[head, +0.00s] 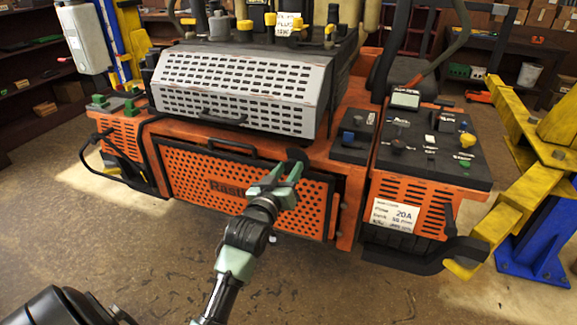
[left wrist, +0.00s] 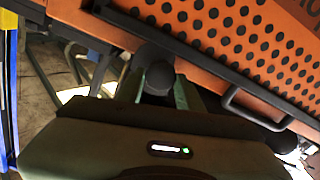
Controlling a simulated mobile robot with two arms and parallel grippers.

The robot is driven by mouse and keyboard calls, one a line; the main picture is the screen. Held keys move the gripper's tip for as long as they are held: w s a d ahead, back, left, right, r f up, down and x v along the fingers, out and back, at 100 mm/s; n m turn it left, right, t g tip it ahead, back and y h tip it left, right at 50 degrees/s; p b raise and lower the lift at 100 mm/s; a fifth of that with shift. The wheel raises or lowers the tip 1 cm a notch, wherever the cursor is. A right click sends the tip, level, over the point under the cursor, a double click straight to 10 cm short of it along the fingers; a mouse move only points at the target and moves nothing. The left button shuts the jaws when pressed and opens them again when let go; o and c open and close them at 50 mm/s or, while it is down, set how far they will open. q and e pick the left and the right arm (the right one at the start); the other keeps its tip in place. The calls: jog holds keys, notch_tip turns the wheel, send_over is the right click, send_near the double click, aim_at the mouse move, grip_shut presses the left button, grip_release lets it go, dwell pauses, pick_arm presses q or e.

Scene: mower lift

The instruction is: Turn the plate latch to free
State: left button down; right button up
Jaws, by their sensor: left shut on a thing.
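The orange perforated plate (head: 235,185) covers the front of the mower, with a black frame and a black handle along its top edge. A dark rounded knob, which looks like the plate latch (head: 296,155), sits at the plate's upper right. My left gripper (head: 278,178) is in front of it, its pale green fingers shut at the latch and hiding part of it. In the left wrist view the dark knob (left wrist: 160,76) shows at the green fingers, below the plate (left wrist: 235,35). The exact turn of the latch cannot be told. My right gripper is out of view.
A grey slotted cover (head: 240,90) is above the plate. A black control panel (head: 430,145) is to its right, beside a yellow and blue lift post (head: 535,235). The floor in front is clear.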

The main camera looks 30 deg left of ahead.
pick_arm(q)
jog(key=n+p, duration=0.2)
jog(key=n, duration=0.1)
jog(key=shift+n, duration=0.4)
jog(key=n+p, duration=0.2)
jog(key=n, duration=0.2)
jog(key=shift+a+n+p, duration=0.1)
jog(key=shift+n+p, duration=0.2)
jog(key=shift+p, duration=0.1)
jog(key=n+p, duration=0.1)
jog(key=n, duration=0.2)
jog(key=shift+f, duration=0.15)
jog(key=shift+f+n+p, duration=0.1)
jog(key=shift+n+p, duration=0.5)
jog(key=shift+n, duration=1)
jog(key=c, duration=0.9)
grip_release()
jog(key=shift+c, duration=0.2)
jog(key=shift+s, duration=0.15)
